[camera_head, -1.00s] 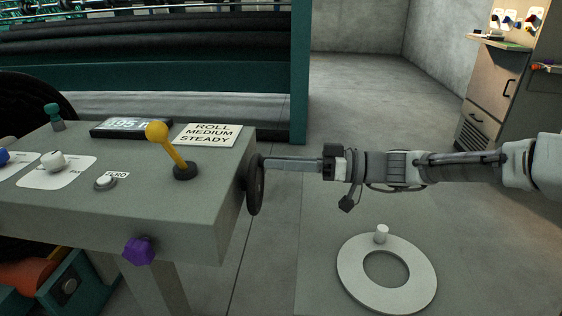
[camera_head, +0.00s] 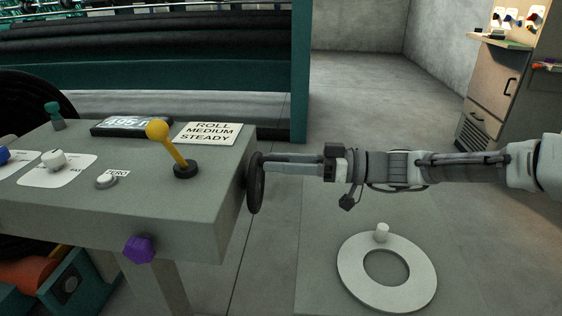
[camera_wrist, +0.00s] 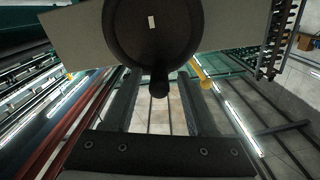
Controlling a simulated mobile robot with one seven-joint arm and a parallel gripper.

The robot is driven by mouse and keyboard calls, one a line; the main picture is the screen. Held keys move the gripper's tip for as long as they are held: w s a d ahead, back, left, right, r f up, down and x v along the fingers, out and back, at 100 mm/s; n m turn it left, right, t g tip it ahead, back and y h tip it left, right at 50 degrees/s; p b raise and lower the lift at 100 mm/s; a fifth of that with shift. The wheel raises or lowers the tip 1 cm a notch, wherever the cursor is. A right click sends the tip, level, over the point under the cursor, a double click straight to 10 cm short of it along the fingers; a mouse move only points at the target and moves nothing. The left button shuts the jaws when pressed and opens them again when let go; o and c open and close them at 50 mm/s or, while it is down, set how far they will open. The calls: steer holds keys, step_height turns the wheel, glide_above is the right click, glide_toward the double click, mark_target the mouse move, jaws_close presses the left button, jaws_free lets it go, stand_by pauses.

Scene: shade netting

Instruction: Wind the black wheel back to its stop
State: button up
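The black wheel (camera_head: 256,183) is mounted on the right side of the grey console (camera_head: 130,212). In the wrist view the wheel (camera_wrist: 152,35) fills the top middle, with a small white mark on its face and a black handle knob (camera_wrist: 159,82) at its lower edge. My gripper (camera_head: 268,164) reaches the wheel from the right, its fingertips close to the wheel's face. In the wrist view my gripper (camera_wrist: 159,77) is open, one finger on each side of the knob, with gaps visible. Contact at the tips cannot be told.
A yellow lever (camera_head: 168,146), a display (camera_head: 130,127) and a white button (camera_head: 106,181) are on the console top. A purple knob (camera_head: 138,249) is on its front. A white ring (camera_head: 352,276) with a peg lies at lower right. Open floor lies behind my arm.

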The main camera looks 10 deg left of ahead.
steer(key=w+d+p, duration=0.1)
steer(key=d+p, duration=0.4)
steer(key=d, duration=1.2)
steer(key=shift+d, duration=0.2)
